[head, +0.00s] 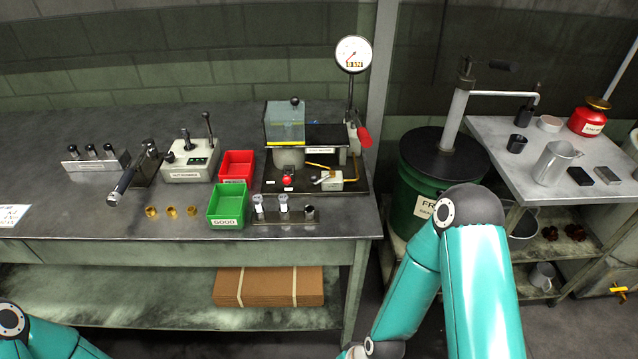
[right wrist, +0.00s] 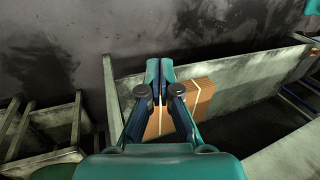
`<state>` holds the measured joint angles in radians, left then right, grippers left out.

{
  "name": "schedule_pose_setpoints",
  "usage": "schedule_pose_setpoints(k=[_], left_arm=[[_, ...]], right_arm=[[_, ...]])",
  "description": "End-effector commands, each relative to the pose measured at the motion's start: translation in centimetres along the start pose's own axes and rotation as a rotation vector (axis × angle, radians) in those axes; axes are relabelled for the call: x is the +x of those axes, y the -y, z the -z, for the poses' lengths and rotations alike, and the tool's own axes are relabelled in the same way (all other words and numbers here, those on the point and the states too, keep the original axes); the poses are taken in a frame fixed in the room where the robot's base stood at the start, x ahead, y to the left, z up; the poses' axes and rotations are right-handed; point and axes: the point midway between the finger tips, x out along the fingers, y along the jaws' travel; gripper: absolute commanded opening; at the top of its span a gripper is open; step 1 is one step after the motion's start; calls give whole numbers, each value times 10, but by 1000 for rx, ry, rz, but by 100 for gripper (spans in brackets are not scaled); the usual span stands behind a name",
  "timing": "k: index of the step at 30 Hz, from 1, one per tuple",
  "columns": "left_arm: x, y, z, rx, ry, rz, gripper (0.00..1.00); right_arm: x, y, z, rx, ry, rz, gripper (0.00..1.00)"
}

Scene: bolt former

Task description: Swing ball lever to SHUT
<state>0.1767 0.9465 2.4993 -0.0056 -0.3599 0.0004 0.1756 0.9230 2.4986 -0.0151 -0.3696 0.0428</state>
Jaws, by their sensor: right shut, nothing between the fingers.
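No SHUT marking is legible, and I cannot tell which handle is the ball lever. In the head view, a yellow lever (head: 619,291) shows at the lower right edge, below the side table. A red-handled lever (head: 363,136) sits beside the gauge post on the bench. A black ball knob (head: 295,101) tops the clear guard (head: 285,124). A ball-topped lever (head: 208,122) rises from a grey box. My right gripper (right wrist: 160,66) is shut and empty in the right wrist view, with the bench's lower shelf beyond it. My left gripper is out of view.
The bench (head: 75,225) carries a red bin (head: 237,166), a green bin (head: 228,206) and a gauge (head: 353,54). A green drum (head: 407,190) with a pump stands between the bench and the side table (head: 490,128).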

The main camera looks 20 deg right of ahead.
Motion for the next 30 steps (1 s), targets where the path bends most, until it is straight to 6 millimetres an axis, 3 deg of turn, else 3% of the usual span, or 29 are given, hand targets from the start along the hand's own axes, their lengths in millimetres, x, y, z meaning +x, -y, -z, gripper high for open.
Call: schedule_pose_setpoints(k=[5, 8, 12, 15, 18, 21, 23, 30], left_arm=[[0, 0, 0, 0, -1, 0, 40], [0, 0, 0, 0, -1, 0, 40], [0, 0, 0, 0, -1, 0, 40], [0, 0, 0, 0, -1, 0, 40], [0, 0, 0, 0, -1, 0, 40], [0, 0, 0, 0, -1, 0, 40], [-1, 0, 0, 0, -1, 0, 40], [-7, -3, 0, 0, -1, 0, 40]], right_arm=[[-45, 6, 75, 188, -232, 58, 0], [-95, 17, 130, 352, -417, 157, 0], [-184, 37, 193, 575, -646, 378, 0], [-244, 49, 218, 692, -751, 548, 0], [-289, 58, 230, 766, -807, 685, 0], [-314, 64, 236, 806, -829, 767, 0], [-319, 66, 239, 817, -832, 789, 0], [-309, 74, 262, 822, -829, 795, 0]])
